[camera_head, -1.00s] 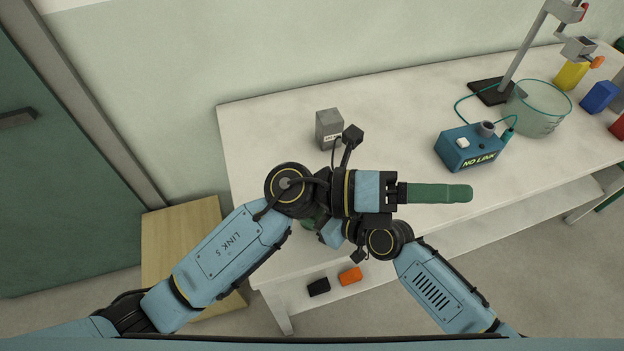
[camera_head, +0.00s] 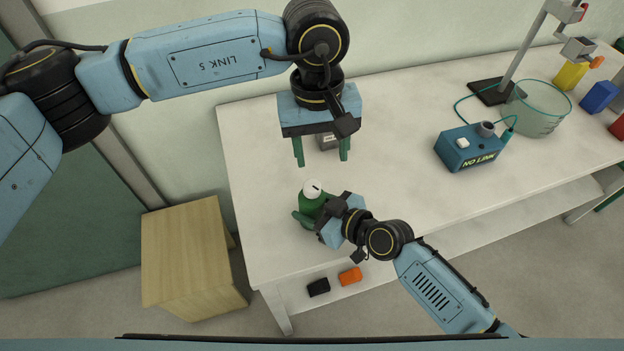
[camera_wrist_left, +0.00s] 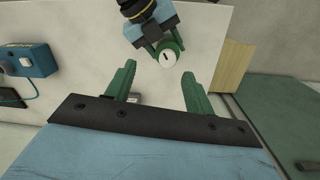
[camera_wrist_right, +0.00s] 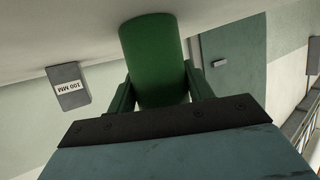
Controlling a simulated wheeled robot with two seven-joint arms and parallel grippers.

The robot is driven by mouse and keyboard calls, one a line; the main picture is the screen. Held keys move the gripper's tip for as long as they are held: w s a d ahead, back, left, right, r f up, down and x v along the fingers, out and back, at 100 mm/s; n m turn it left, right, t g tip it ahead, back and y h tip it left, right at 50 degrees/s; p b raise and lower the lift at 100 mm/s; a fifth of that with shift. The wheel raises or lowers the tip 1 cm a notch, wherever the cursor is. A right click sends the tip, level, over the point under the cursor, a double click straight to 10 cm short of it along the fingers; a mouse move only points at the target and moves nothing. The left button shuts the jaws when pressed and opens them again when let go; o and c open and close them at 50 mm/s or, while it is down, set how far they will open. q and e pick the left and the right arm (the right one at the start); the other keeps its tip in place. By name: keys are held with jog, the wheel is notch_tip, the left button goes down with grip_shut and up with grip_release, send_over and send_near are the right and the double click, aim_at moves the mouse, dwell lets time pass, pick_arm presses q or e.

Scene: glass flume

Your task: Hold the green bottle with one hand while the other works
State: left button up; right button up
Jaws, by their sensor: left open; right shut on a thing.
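The green bottle (camera_head: 312,203) with a white cap stands on the left part of the white table. My right gripper (camera_head: 310,218) is shut around its body, and in the right wrist view the bottle (camera_wrist_right: 155,60) fills the gap between the green fingers. My left gripper (camera_head: 321,160) is open and empty above the table, behind the bottle, with its fingers pointing down. In the left wrist view the bottle (camera_wrist_left: 165,55) and its cap show beyond the spread fingers (camera_wrist_left: 155,85).
A grey block (camera_head: 328,141) stands behind my left fingers, partly hidden. A blue NO LINK box (camera_head: 468,150), a glass beaker (camera_head: 538,108) and a stand (camera_head: 525,45) are to the right. A wooden box (camera_head: 185,255) stands left of the table (camera_head: 400,130). The middle tabletop is clear.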

aim_at(312, 185)
pick_arm(q)
jog(key=shift+m+t+y, duration=0.3)
jog(key=shift+y, duration=0.1)
jog(key=f, duration=0.3)
jog(key=w+a+f, duration=0.1)
jog(key=f, duration=0.7)
jog(key=shift+w+a+f, duration=0.1)
jog(key=shift+w+a, duration=0.1)
jog(key=shift+a, duration=0.1)
jog(key=c, duration=1)
jog(key=shift+o, duration=0.2)
jog(key=o, duration=1)
jog(key=shift+c, duration=0.2)
